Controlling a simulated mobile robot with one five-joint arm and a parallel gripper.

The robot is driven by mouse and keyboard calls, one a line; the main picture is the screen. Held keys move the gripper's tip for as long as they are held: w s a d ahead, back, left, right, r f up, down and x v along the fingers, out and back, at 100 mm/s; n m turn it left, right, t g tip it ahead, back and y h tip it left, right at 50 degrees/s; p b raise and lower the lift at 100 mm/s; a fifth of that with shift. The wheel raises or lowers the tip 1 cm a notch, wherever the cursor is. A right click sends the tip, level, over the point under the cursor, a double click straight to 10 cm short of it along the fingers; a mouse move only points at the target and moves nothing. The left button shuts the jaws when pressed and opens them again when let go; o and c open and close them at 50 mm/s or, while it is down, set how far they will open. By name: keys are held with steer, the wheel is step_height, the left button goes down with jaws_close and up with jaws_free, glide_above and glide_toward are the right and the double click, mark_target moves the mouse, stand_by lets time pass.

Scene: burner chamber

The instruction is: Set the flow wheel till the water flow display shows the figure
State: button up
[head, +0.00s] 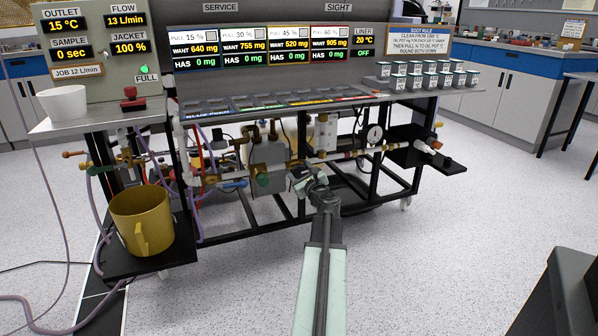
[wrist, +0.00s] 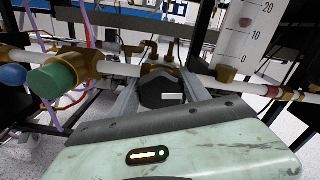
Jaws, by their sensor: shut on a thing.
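The flow display (head: 127,20) at upper left in the head view reads 13 L/min. A job label (head: 78,71) below it reads 12 L/min. The flow wheel (wrist: 162,93), a dark faceted knob on a brass valve in the pipe run, is between the two grey fingers of my gripper (wrist: 160,100) in the wrist view. My gripper is shut on it. In the head view my gripper (head: 306,183) reaches the pipes under the bench, and its own wrist hides the wheel there.
A green-ended brass valve (wrist: 60,80) and a blue knob (wrist: 12,75) are left of the wheel. A scaled white tube (wrist: 250,35) stands to its right. A yellow pot (head: 143,220) sits on the low left shelf. The floor before the rig is clear.

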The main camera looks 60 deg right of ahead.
steer(key=shift+w+n, duration=0.2)
steer(key=shift+n, duration=1.8)
steer(key=o, duration=1.4)
steer(key=shift+a, duration=0.1)
steer(key=shift+s, duration=0.1)
steer(key=v, duration=0.7)
steer(key=shift+s+a, duration=0.2)
steer(key=shift+a, duration=0.05)
